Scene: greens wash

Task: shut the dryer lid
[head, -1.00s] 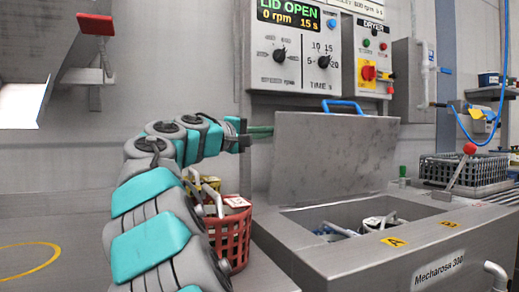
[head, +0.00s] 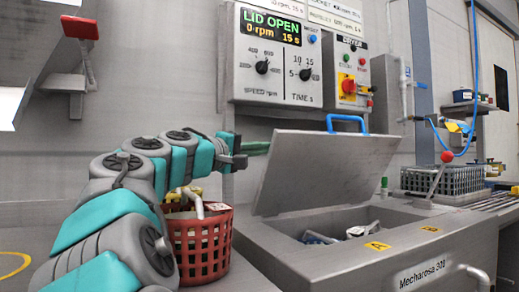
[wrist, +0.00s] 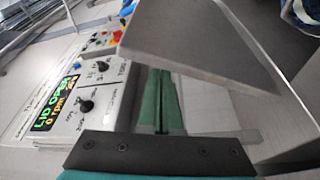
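The dryer lid (head: 325,170) is a grey metal plate with a blue handle (head: 346,120) on its top edge. It stands open, tilted up at the back of the dryer (head: 345,262). The dryer opening (head: 395,215) is uncovered, with a basket-like thing partly visible inside. My gripper (head: 256,148) is at the lid's upper left edge, its green fingers pointing toward it. In the wrist view the lid (wrist: 205,45) hangs over the fingertips (wrist: 160,75), which look closed together with nothing between them. The tips may be partly hidden by the lid; I cannot tell whether they touch.
The control panel (head: 275,55) reads LID OPEN, 0 rpm, 15 s. A red basket (head: 200,245) stands left of the dryer, below my arm. A red-ended bracket (head: 80,28) is upper left.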

